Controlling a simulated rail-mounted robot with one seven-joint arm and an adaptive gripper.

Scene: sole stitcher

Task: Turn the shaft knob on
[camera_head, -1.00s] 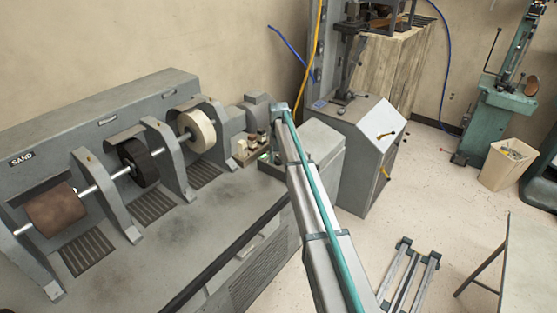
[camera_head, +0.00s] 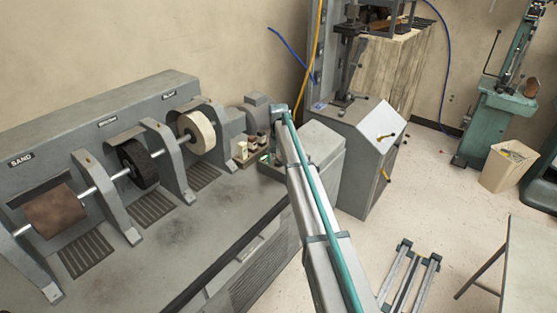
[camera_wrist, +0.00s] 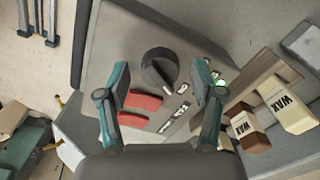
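A round black knob (camera_wrist: 160,67) with a pale pointer mark sits on a grey control panel (camera_wrist: 112,50) in the wrist view. My gripper (camera_wrist: 160,78) is open, with one teal finger to the left of the knob and one to the right. Gaps show between the knob and both fingers, and how deep the fingertips reach is hard to tell. Two red buttons (camera_wrist: 140,101) and small label plates (camera_wrist: 172,120) lie below the knob. In the head view, my gripper and the knob are hidden or too small to make out.
Wax blocks (camera_wrist: 299,105) stand close to the right finger. The grey machine (camera_head: 160,240) carries a brown sanding drum (camera_head: 56,212), a black brush wheel (camera_head: 138,163) and a white wheel (camera_head: 196,132). A grey cabinet (camera_head: 360,150) stands to the right. Open floor lies beyond it.

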